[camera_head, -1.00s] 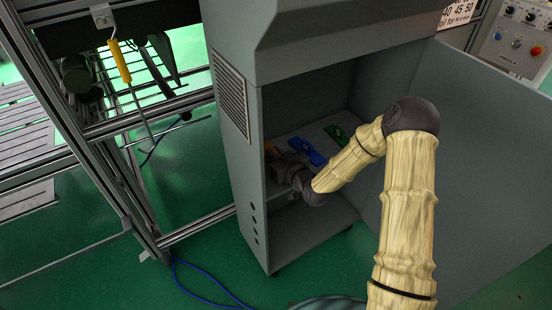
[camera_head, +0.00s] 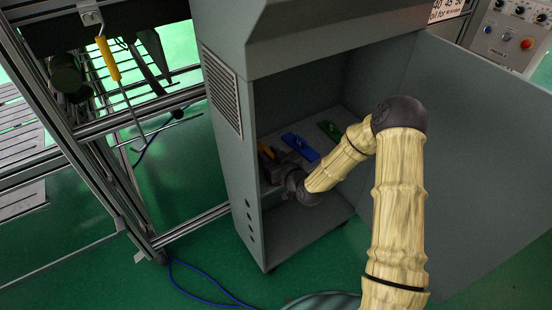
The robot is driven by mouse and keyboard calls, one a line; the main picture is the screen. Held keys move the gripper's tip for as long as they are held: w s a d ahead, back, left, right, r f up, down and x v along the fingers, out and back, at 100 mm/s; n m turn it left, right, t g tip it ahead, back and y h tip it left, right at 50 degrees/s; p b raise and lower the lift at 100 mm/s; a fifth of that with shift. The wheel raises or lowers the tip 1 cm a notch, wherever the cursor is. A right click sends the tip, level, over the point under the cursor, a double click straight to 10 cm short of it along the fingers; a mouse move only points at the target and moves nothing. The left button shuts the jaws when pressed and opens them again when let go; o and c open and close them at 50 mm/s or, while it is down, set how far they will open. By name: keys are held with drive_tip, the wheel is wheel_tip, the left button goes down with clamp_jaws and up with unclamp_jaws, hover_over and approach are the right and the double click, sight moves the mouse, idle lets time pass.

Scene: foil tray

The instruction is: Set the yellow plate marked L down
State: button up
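The yellow plate (camera_head: 265,150) shows only as a small orange-yellow piece on the left of the shelf inside the grey cabinet, partly hidden by the cabinet's side wall and my gripper. Its letter is not readable. My gripper (camera_head: 273,164) is dark and reaches into the cabinet, right by the yellow plate. Its fingers are too dark and small to tell whether they are open or shut, or whether they touch the plate. I cannot tell if the plate rests on the shelf.
A blue plate (camera_head: 300,147) and a green plate (camera_head: 331,131) lie on the shelf to the right. The cabinet side wall (camera_head: 226,150) stands close left of my gripper. The open door (camera_head: 480,170) is at the right. A metal frame (camera_head: 110,170) stands left.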

drive_tip(key=p+v, duration=0.2)
drive_tip(key=v, duration=1.5)
drive_tip(key=shift+d+p, duration=0.3)
drive_tip(key=shift+d, duration=0.2)
drive_tip(key=shift+w+r, duration=0.1)
drive_tip(key=shift+r, duration=0.05)
drive_tip(key=s+d+r+m+g+h, duration=0.2)
drive_tip(key=s+d+g+h, duration=0.2)
drive_tip(key=d+g+h, duration=0.35)
drive_tip(key=s+r+m+g+h, duration=0.1)
drive_tip(key=s+r+m+g, duration=0.2)
drive_tip(key=s+r, duration=0.4)
drive_tip(key=s+m, duration=0.1)
drive_tip(key=s, duration=0.2)
drive_tip(key=shift+d+m, duration=0.15)
drive_tip(key=shift+m, duration=0.25)
